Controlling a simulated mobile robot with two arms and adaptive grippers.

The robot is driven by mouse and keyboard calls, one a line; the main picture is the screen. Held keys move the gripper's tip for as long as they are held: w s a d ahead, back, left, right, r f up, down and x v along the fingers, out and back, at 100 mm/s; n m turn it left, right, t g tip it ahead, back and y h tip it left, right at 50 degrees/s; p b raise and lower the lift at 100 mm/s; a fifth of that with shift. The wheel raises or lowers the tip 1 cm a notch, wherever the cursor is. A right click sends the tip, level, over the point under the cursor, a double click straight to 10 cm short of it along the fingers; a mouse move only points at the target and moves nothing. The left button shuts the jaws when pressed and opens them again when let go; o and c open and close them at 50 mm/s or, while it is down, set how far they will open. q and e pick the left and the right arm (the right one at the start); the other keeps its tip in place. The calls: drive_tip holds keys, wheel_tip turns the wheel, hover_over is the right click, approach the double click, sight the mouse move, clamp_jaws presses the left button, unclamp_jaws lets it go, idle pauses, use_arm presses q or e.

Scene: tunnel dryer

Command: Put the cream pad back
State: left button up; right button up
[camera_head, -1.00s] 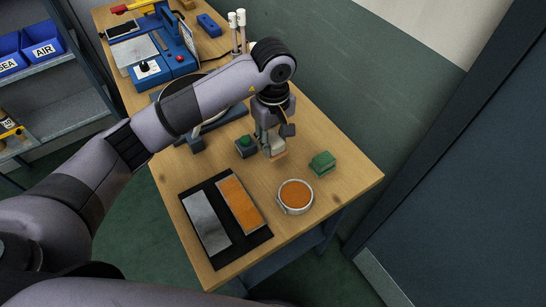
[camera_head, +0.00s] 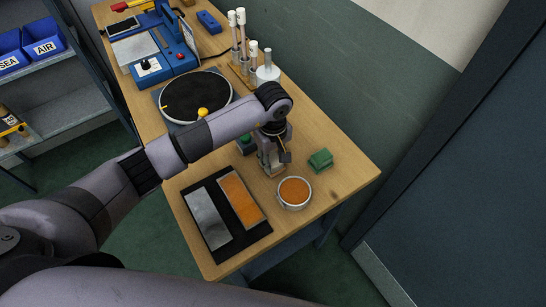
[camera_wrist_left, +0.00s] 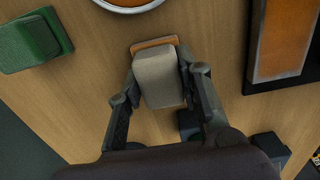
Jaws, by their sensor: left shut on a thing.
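The cream pad (camera_wrist_left: 158,82) is a small block with an orange-brown layer at its far end. My left gripper (camera_head: 272,162) is shut on it, one finger on each side in the left wrist view. In the head view the pad is mostly hidden by the gripper, low over the wooden table. I cannot tell whether its underside touches the wood. The gripper is between the green button box (camera_head: 245,146) and a green block (camera_head: 320,159), just behind a round dish of orange material (camera_head: 294,192). My right gripper is out of view.
A black mat (camera_head: 222,249) with a grey plate (camera_head: 210,219) and an orange plate (camera_head: 240,196) lies at the front left. A dark round turntable (camera_head: 190,95) and upright white-tipped tools (camera_head: 240,32) stand behind. Bare wood (camera_head: 345,172) shows at the right.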

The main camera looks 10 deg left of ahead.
sight(273, 157)
use_arm(q)
drive_tip(key=shift+f, duration=0.2)
drive_tip(key=o, duration=1)
drive_tip(key=shift+r, duration=0.1)
drive_tip(key=shift+o, duration=0.2)
drive_tip(key=shift+r, duration=0.2)
drive_tip(key=shift+w+r, duration=0.1)
drive_tip(key=shift+r, duration=0.15)
wheel_tip(273, 157, up, 12)
drive_tip(key=b, duration=0.3)
drive_tip(key=shift+f+b, duration=0.25)
drive_tip(key=shift+b, duration=0.15)
drive_tip(key=shift+f, duration=0.15)
